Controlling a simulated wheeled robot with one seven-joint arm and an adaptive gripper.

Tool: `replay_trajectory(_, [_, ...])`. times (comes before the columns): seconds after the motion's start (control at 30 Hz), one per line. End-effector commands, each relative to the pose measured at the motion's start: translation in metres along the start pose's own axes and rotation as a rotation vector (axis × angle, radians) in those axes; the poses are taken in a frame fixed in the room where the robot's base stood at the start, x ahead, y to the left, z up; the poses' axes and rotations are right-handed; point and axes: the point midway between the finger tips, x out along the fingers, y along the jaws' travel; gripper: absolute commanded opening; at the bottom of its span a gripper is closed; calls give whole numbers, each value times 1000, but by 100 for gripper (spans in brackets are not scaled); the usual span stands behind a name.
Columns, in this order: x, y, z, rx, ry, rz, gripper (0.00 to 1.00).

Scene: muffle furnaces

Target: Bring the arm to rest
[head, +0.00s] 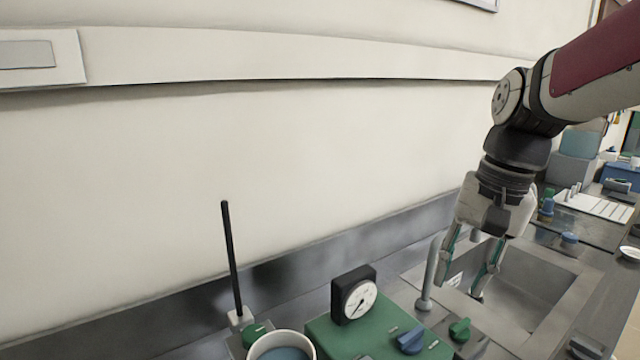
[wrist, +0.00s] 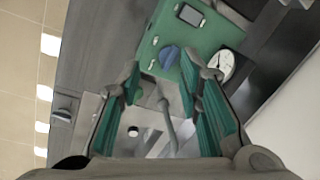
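My gripper (head: 466,274) hangs down from my arm at the right of the head view, above the sink and close to the faucet. Its two green-padded fingers stand apart with nothing held between them. In the wrist view my gripper (wrist: 170,95) also shows open, with the sink and faucet seen between and beyond its fingers. I cannot tell whether a finger touches the faucet.
The sink (head: 545,287) and faucet (head: 429,275) are under my gripper. A black rod (head: 231,258) and a cup (head: 281,335) are left. A wall runs behind.

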Motion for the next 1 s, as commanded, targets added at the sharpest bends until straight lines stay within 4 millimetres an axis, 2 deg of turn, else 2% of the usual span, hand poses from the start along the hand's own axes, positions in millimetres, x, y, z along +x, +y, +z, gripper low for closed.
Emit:
replay_trajectory(0.03, [-6,3,13,-39,32,-3,32])
replay_trajectory(0.2, [-14,17,50,-177,131,-1,32])
replay_trajectory(0.5, [-10,46,108,-414,306,24,32])
replay_trajectory(0.7, [-2,60,128,-516,383,43,32])
replay_trajectory(1.0, [1,63,133,-546,404,50,32])
